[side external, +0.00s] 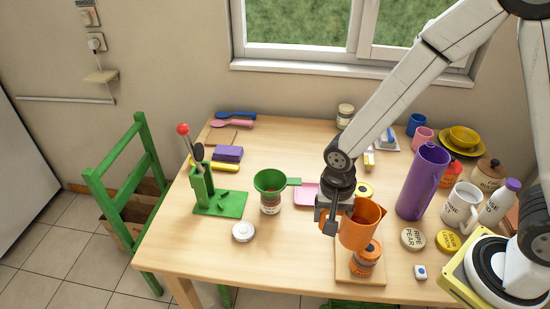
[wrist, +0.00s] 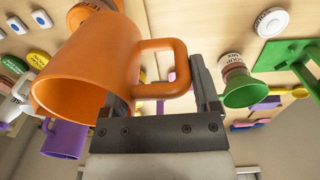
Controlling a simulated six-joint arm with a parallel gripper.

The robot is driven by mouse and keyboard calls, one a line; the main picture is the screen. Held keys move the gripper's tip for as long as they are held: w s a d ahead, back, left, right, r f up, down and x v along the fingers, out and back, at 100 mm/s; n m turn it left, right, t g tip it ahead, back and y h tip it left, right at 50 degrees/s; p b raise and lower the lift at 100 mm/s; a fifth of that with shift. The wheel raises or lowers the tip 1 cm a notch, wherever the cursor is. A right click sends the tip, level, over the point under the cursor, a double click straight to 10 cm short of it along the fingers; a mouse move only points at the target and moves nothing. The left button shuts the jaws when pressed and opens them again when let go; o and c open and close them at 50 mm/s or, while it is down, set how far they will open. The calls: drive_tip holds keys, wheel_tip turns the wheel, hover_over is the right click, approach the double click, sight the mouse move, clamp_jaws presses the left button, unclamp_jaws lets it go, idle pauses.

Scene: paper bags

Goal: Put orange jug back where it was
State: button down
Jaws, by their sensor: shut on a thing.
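The orange jug (side external: 361,226) is at the front right of the table in the side external view, raised above the table beside and partly over an orange-lidded jar (side external: 366,257) on a wooden board (side external: 345,271). My gripper (side external: 329,219) is shut on the jug's handle. In the wrist view the jug (wrist: 96,62) fills the upper left, its open mouth toward the lower left, and its handle (wrist: 165,66) lies between the fingers of my gripper (wrist: 165,92). The jug looks slightly tilted in the side external view. Whether it touches the jar is unclear.
A green funnel (side external: 270,181) sits on a jar left of my gripper. A white round lid (side external: 243,232) lies farther left. A tall purple pitcher (side external: 423,181), a white mug (side external: 461,206) and round labelled lids (side external: 412,239) crowd the right. The front left tabletop is clear.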

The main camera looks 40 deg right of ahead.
drive_tip(key=shift+w, duration=0.1)
drive_tip(key=w+a+f, duration=0.3)
drive_tip(key=w+f, duration=0.6)
drive_tip(key=w, duration=0.4)
drive_tip(key=shift+f, duration=0.15)
drive_tip(key=shift+f, duration=0.1)
drive_tip(key=shift+w+f, duration=0.15)
drive_tip(key=shift+f, duration=0.75)
drive_tip(key=shift+w+f, duration=0.1)
drive_tip(key=shift+f, duration=0.75)
